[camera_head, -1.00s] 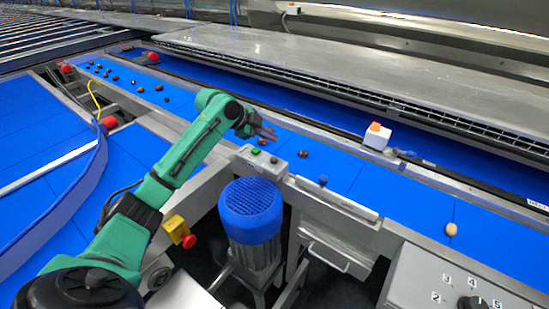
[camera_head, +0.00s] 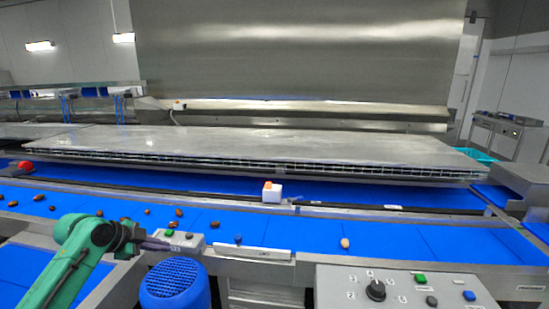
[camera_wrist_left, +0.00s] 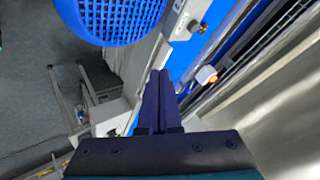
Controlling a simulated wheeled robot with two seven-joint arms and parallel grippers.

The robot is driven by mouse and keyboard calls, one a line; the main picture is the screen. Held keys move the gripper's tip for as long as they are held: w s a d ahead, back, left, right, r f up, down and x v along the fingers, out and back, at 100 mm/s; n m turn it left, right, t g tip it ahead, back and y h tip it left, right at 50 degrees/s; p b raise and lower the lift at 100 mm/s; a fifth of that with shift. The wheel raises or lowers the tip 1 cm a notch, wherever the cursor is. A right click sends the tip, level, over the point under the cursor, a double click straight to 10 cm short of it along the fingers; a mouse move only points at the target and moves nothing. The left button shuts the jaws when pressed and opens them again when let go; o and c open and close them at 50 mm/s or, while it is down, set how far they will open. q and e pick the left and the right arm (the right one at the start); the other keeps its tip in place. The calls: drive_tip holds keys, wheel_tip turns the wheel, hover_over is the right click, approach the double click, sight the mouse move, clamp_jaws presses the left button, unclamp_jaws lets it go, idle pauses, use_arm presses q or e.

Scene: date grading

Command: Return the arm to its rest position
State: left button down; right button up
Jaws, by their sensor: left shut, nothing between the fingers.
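My left arm is green and comes in from the lower left in the head view. My left gripper (camera_head: 158,244) is shut and empty, in front of the small grey button box (camera_head: 182,240) at the near edge of the belt. In the left wrist view its dark fingers (camera_wrist_left: 160,82) are together with nothing between them. The blue motor cover (camera_head: 174,285) is just below the gripper in the head view, and it also shows at the top left of the left wrist view (camera_wrist_left: 110,15). My right gripper is not in view.
Several brown dates lie on the blue belt (camera_head: 390,240) at the left, and one pale date (camera_head: 345,243) lies farther right. A white box with an orange top (camera_head: 272,193) stands behind the belt. A control panel (camera_head: 400,288) with a black knob is at the lower right.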

use_arm(q)
drive_tip(key=shift+n+g+y, duration=0.3)
drive_tip(key=shift+n+g, duration=0.3)
drive_tip(key=shift+g, duration=0.3)
drive_tip(key=s+d+f, duration=0.1)
drive_tip(key=f, duration=0.2)
drive_tip(key=s+d+f, duration=0.1)
drive_tip(key=d+f, duration=0.1)
drive_tip(key=s+d+f, duration=0.2)
drive_tip(key=f, duration=0.1)
drive_tip(key=shift+d+f, duration=0.1)
drive_tip(key=shift+f, duration=0.25)
drive_tip(key=s+d+f+n+g+y, duration=0.1)
drive_tip(key=s+d+f+n, duration=0.35)
drive_tip(key=s+f, duration=0.45)
drive_tip(key=s+a+n+g+y, duration=0.25)
drive_tip(key=s+n, duration=0.55)
drive_tip(key=s, duration=0.9)
wheel_tip(320, 180, down, 22)
drive_tip(key=s, duration=0.2)
drive_tip(key=s+a+f+g, duration=0.1)
drive_tip(key=s+a+f, duration=0.1)
drive_tip(key=s+f, duration=1.4)
drive_tip(key=shift+s+a+m+y, duration=0.3)
drive_tip(key=shift+s+m+y, duration=0.05)
drive_tip(key=shift+s, duration=0.1)
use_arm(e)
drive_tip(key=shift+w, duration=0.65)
